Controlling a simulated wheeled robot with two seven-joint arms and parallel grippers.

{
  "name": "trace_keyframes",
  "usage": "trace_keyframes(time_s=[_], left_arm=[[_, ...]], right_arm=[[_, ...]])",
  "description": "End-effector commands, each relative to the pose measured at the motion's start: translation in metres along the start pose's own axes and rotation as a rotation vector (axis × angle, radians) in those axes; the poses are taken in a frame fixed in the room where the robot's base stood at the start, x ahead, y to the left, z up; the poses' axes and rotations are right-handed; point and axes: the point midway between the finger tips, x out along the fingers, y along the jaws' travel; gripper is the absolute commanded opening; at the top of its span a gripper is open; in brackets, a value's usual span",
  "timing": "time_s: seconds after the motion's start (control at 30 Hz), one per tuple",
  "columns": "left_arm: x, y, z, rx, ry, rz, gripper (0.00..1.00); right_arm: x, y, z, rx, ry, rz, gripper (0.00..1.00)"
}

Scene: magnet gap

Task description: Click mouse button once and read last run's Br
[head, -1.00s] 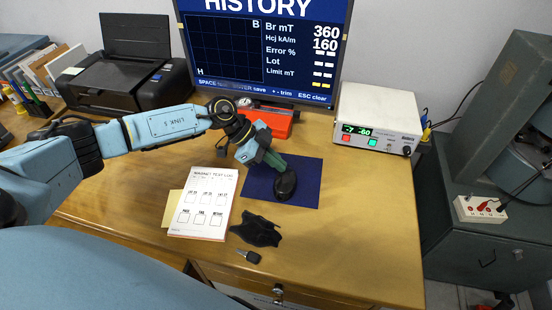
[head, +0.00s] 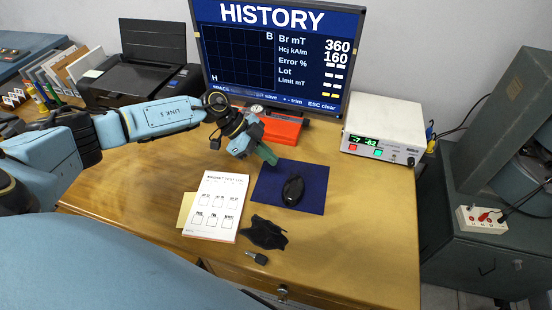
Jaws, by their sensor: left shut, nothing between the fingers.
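The black mouse (head: 293,190) lies on the dark blue mat (head: 311,202) on the wooden desk. My left gripper (head: 269,157) is shut and empty. In the picture it is up and to the left of the mouse, near the mat's upper left corner, apart from the mouse. The monitor (head: 280,45) at the back shows a HISTORY screen with Br mT 360 and Hcj kA/m 160. The Error %, Lot and Limit mT lines show only dashes. My right gripper is not in view.
A paper test log (head: 216,206) lies left of the mat. A black cloth or glove (head: 264,232) and a key (head: 257,257) lie in front. A red box (head: 281,129) and a white meter (head: 384,130) stand behind. The desk right of the mat is clear.

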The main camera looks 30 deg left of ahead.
Motion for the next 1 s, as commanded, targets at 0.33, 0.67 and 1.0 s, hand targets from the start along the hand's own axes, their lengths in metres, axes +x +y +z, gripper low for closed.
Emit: trace_keyframes(time_s=[0.33,0.67,1.0], left_arm=[[-0.0154,-0.0020,-0.0030,0.003,0.005,-0.002,0.00],[-0.0153,-0.0023,-0.0031,0.004,0.005,-0.003,0.00],[-0.0154,-0.0024,-0.0034,0.004,0.005,-0.003,0.00]], right_arm=[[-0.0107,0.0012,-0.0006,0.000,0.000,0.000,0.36],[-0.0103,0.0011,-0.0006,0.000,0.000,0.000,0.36],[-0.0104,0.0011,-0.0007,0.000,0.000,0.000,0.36]])
